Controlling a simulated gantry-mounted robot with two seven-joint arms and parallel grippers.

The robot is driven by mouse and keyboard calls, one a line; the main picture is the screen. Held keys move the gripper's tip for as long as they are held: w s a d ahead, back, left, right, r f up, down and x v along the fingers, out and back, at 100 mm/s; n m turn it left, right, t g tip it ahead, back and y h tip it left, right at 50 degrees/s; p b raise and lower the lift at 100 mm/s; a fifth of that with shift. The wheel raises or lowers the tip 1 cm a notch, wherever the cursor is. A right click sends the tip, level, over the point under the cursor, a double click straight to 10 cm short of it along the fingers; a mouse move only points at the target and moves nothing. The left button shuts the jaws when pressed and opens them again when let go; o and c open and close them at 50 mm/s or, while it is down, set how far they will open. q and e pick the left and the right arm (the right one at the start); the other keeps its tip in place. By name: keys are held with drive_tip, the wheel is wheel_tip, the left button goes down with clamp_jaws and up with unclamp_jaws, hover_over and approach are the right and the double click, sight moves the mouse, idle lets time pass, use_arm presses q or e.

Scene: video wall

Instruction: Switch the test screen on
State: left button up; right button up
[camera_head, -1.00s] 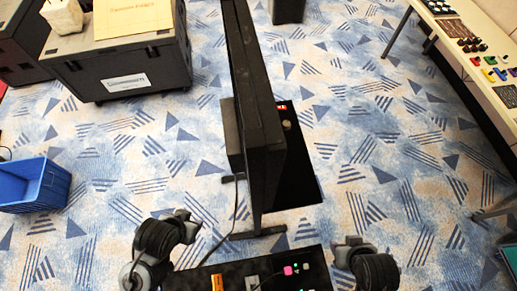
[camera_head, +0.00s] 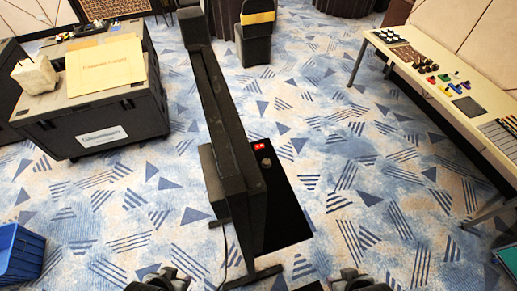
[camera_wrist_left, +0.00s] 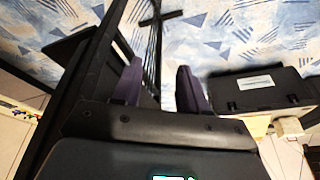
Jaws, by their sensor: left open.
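The test screen (camera_head: 225,130) is a tall black panel, seen nearly edge-on in the head view, standing on black feet. The screen face is hidden from this angle. In the left wrist view, my left gripper (camera_wrist_left: 158,85) is open and empty, its two purple fingers apart. A dark slanted edge, probably the screen, runs close to its left finger. My right gripper is out of view; only a bit of arm shows at the bottom edge.
A black case (camera_head: 105,125) stands at left, topped by a yellow folder (camera_head: 112,65) and a pale block (camera_head: 35,77). A blue bin (camera_head: 20,255) sits at lower left. A table (camera_head: 470,85) with small parts lines the right. Patterned carpet between is clear.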

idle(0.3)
use_arm(q)
clamp_jaws()
idle(1.6)
